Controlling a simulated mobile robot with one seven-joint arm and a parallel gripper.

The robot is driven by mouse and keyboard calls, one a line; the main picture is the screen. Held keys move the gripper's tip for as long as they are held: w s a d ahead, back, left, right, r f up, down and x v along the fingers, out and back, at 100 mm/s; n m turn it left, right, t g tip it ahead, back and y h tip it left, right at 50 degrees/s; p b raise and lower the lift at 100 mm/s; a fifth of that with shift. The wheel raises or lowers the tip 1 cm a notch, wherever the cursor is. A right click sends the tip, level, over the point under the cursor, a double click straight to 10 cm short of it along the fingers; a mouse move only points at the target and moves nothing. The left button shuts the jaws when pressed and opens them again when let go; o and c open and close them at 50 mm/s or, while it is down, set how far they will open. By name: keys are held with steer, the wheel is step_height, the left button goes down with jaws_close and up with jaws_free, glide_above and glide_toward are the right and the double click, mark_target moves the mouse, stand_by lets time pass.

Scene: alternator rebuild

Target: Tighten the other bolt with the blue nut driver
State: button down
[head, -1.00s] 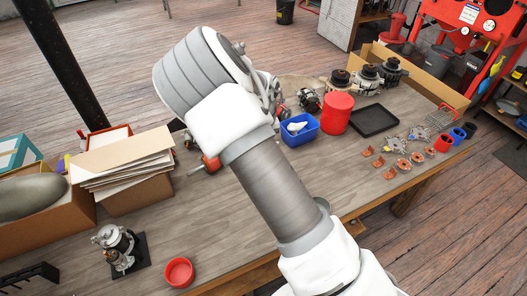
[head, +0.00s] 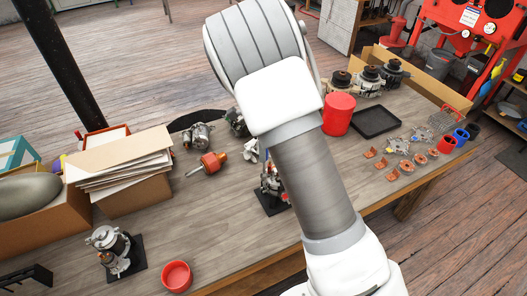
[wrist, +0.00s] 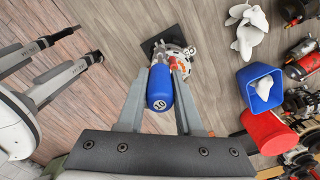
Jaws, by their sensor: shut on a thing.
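The blue nut driver (wrist: 160,88) is held between the two grey fingers of my gripper (wrist: 162,84) in the wrist view, its rounded handle end facing the camera. Beyond it is a metal alternator assembly (wrist: 178,54) on a dark stand (wrist: 150,46). The driver's far end overlaps the assembly, so I cannot tell whether it touches a bolt. The bolts cannot be made out. In the head view the assembly (head: 270,182) stands on the table, partly covered by my arm. My gripper and the driver are hidden there.
A blue bin (wrist: 250,84) and a red container (wrist: 268,132) stand right of my gripper in the wrist view, near white fan parts (wrist: 249,34). In the head view, another unit (head: 114,252) and a red cup (head: 176,275) are at front left. Bare tabletop lies between.

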steer(key=n+b, duration=0.2)
steer(key=n, duration=0.5)
steer(key=shift+f, duration=0.1)
steer(key=n+b, duration=0.1)
steer(key=n, duration=0.4)
steer(key=shift+b, duration=0.35)
steer(key=n+b, duration=0.1)
steer(key=n, duration=0.4)
steer(key=shift+n, duration=0.3)
steer(key=n, duration=0.5)
steer(key=shift+n, duration=0.4)
steer(key=shift+s+f+b, duration=0.1)
steer(key=shift+f+b, duration=0.05)
steer(key=shift+b, duration=0.25)
steer(key=shift+f, duration=0.35)
